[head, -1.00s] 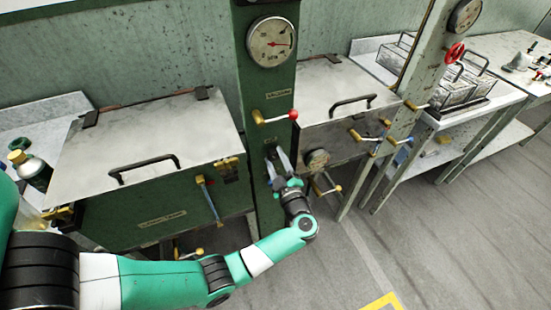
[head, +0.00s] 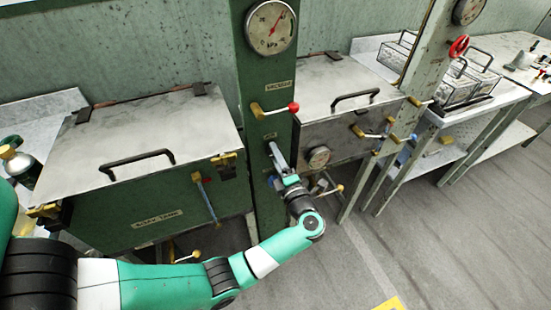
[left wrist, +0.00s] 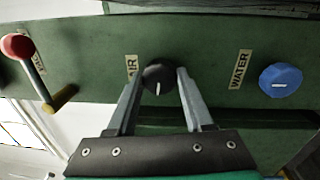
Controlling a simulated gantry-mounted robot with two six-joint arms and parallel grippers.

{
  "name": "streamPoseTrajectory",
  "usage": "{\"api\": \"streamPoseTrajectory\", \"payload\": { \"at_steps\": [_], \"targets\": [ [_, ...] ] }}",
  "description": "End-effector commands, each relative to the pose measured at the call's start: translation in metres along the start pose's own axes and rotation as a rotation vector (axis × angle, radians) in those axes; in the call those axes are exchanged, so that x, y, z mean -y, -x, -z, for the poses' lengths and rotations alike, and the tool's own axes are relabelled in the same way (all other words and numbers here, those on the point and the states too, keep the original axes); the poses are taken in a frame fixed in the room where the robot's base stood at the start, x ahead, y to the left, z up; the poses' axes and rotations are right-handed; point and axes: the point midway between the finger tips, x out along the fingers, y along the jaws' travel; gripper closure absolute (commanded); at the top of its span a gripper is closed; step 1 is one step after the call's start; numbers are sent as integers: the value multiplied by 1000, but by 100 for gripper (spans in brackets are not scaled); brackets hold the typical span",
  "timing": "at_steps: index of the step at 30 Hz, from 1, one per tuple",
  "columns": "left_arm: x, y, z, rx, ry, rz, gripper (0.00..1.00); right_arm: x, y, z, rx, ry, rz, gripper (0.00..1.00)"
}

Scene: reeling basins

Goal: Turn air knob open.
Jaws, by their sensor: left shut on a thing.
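The air knob (left wrist: 158,78) is a round black knob with a white mark, beside an "AIR" label (left wrist: 132,68) on the green post. In the left wrist view its white mark points toward the bottom of the picture. My left gripper (left wrist: 160,84) has one finger on each side of the knob and is shut on it. In the head view my left gripper (head: 275,156) is at the front of the green post (head: 264,100), and its fingers hide the knob. My right gripper is not in view.
A red-tipped lever (head: 275,111) sticks out above my gripper. A gauge (head: 270,27) tops the post, its needle pointing up and right. A blue water knob (left wrist: 281,80) sits beside the air knob. Lidded tanks (head: 150,135) flank the post. Floor in front is clear.

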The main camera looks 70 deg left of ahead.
Motion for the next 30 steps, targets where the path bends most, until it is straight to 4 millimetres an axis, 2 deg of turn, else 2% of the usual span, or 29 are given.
{"api": "streamPoseTrajectory", "payload": {
  "at_steps": [8, 22, 23, 27, 30],
  "targets": [
    [1, 0, 0, -5, 81, 0, 100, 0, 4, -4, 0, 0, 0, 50],
    [0, 0, 0, -6, 93, 0, 100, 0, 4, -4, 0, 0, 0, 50],
    [0, 0, 0, -6, 93, 0, 43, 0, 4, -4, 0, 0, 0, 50],
    [0, 0, 0, -6, 92, -1, 18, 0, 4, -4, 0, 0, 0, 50],
    [0, 0, 0, -6, 92, -1, 18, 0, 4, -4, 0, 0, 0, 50]
  ]
}}
